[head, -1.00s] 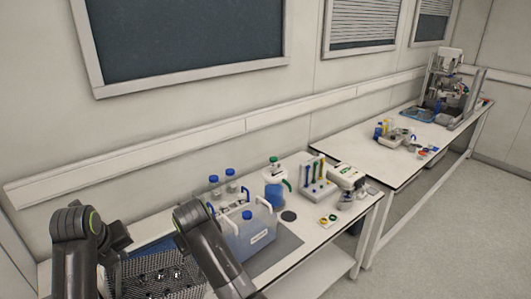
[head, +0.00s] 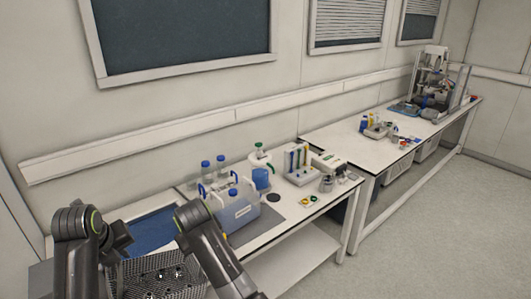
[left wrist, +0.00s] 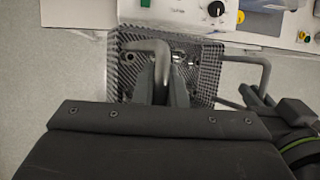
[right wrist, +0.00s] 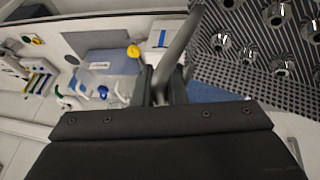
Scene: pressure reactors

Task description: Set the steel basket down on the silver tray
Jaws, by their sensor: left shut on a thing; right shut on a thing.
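The steel basket (head: 165,284) is a perforated metal box at the lower left of the head view, partly cut off and partly hidden by my arms. Several shiny round metal pieces sit in it. My left gripper (left wrist: 165,88) is shut on the bent handle of the basket (left wrist: 125,75) on one side. My right gripper (right wrist: 165,88) is shut on a bar-like handle of the basket (right wrist: 222,75). The basket hangs between both grippers, apparently in front of the near bench. I cannot pick out the silver tray with certainty in any view.
The near bench carries a blue mat (head: 152,232), a blue-filled container (head: 235,212), bottles (head: 205,170), a tube rack (head: 298,165) and small instruments. A far bench (head: 350,150) holds small bottles and a reactor stand (head: 430,85). Open floor (head: 430,230) lies at the right.

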